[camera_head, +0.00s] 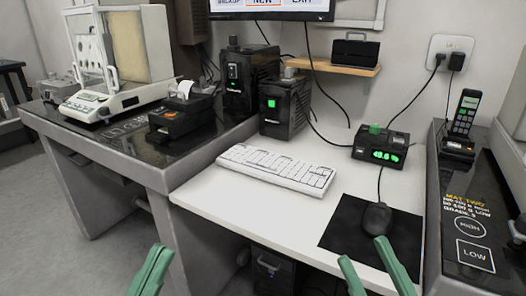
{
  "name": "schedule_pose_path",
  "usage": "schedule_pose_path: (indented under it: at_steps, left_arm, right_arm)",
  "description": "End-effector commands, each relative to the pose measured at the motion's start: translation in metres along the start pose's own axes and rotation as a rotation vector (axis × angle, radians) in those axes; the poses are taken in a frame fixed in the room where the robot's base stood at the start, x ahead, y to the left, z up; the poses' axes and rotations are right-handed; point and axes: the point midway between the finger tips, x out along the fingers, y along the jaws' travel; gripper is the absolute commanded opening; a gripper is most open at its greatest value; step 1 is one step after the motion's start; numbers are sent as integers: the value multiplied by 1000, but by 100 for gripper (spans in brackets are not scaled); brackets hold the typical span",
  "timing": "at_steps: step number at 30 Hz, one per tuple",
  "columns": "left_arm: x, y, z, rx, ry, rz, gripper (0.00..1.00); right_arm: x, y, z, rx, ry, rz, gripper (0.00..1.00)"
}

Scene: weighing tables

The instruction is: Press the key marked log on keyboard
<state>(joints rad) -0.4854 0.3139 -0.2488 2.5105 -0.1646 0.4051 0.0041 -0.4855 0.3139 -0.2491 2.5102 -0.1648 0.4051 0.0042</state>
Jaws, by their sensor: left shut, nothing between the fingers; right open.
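The white keyboard (277,169) lies on the white desk in the middle of the head view, set at a slant. Its key markings are too small to read, so I cannot tell which key is marked log. My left gripper (158,252) shows green fingers at the bottom left, in front of the dark bench and apart from the keyboard; it is shut and empty. My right gripper (361,250) is open and empty at the bottom right, in front of the mouse pad, apart from the keyboard.
A black mouse (376,218) sits on a dark pad (345,226) right of the keyboard. A box with a green display (381,152) and black units (285,106) stand behind. A small printer (180,112) and a balance (115,88) are at left. Bare white desk (235,205) lies before the keyboard.

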Motion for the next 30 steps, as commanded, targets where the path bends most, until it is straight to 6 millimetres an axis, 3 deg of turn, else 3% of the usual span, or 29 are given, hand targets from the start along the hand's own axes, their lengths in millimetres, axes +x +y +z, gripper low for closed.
schedule_pose_path:
  at_steps: [1,12,30]
  left_arm:
    - [0,0,0,0,0,0,0]
    - [0,0,0,0,0,0,0]
    - [0,0,0,0,0,0,0]
  right_arm:
    - [0,0,0,0,-1,0,39]
    - [0,0,0,0,-1,0,0]
    - [0,0,0,0,0,0,0]
